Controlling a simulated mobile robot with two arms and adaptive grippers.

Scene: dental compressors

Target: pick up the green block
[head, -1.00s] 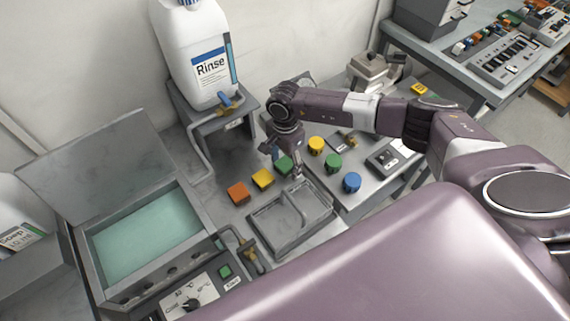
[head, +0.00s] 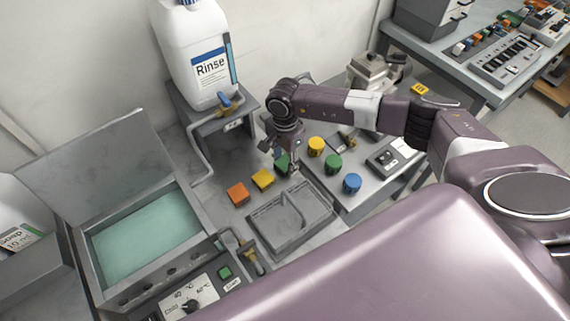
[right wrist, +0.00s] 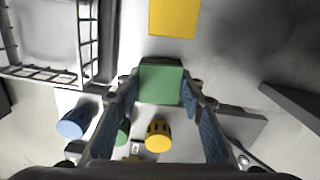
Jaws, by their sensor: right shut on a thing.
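The green block (head: 283,163) is at the right end of a row of blocks on the grey bench, partly hidden by my right gripper (head: 285,158). In the right wrist view the green block (right wrist: 161,83) sits between the two blue-padded fingers of my right gripper (right wrist: 160,90), which is shut on it. I cannot tell whether the block is clear of the bench. A yellow block (head: 262,179) and an orange block (head: 238,194) stand to its left. My left gripper does not show.
A grey tray (head: 250,216) lies just in front of the blocks. Yellow, green (head: 333,164) and blue (head: 352,183) knobs stand to the right. A Rinse bottle (head: 190,60) on a stand is behind, and an open bath (head: 93,262) is at left.

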